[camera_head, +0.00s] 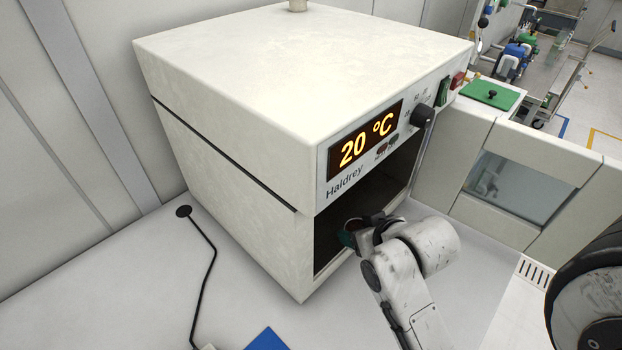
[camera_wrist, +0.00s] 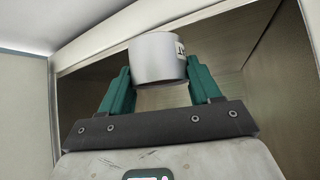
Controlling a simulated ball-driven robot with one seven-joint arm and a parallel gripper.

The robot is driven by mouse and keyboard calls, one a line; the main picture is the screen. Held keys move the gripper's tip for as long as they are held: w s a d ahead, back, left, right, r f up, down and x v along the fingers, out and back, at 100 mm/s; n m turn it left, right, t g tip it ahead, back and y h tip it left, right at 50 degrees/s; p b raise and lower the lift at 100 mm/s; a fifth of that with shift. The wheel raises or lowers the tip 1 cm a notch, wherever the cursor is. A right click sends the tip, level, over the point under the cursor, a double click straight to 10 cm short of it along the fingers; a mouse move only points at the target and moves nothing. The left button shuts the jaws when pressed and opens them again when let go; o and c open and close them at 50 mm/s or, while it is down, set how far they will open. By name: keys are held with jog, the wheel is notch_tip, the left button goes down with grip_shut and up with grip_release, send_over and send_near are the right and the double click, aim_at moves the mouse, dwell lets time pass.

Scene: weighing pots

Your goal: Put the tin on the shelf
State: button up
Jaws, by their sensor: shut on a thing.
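The tin (camera_wrist: 155,60) is a plain silver cylinder with a small white label at its right edge in the wrist view. My gripper (camera_wrist: 160,80) is shut on it, with one green finger on each side. In the head view my gripper (camera_head: 354,236) is at the open mouth of the white oven (camera_head: 225,150), near its lower front. The tin cannot be made out there. The dark oven chamber (camera_head: 375,195) lies beyond the gripper. A shelf inside cannot be clearly told in either view.
The oven door (camera_head: 560,165), with a window, stands open to the right. The oven display reads 20 °C. A black cable (camera_head: 212,245) and a blue item (camera_head: 267,340) lie on the pale bench (camera_head: 130,290). The bench left of the oven is mostly clear.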

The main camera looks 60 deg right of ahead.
jog(key=w+d, duration=0.2)
jog(key=w, duration=0.2)
jog(key=w+d+p, duration=0.1)
jog(key=w+d, duration=0.2)
jog(key=w, duration=0.1)
jog(key=w+d+p, duration=0.1)
jog(key=w+d, duration=0.2)
jog(key=w, duration=0.1)
jog(key=shift+d+r, duration=0.1)
jog(key=w+d, duration=0.2)
jog(key=w, duration=0.1)
jog(key=shift+d, duration=0.1)
jog(key=shift+s+f+p, duration=0.1)
jog(key=shift+f+p, duration=0.25)
jog(key=shift+f, duration=0.45)
jog(key=shift+f, duration=0.15)
jog(key=o, duration=1.2)
jog(key=shift+c, duration=0.2)
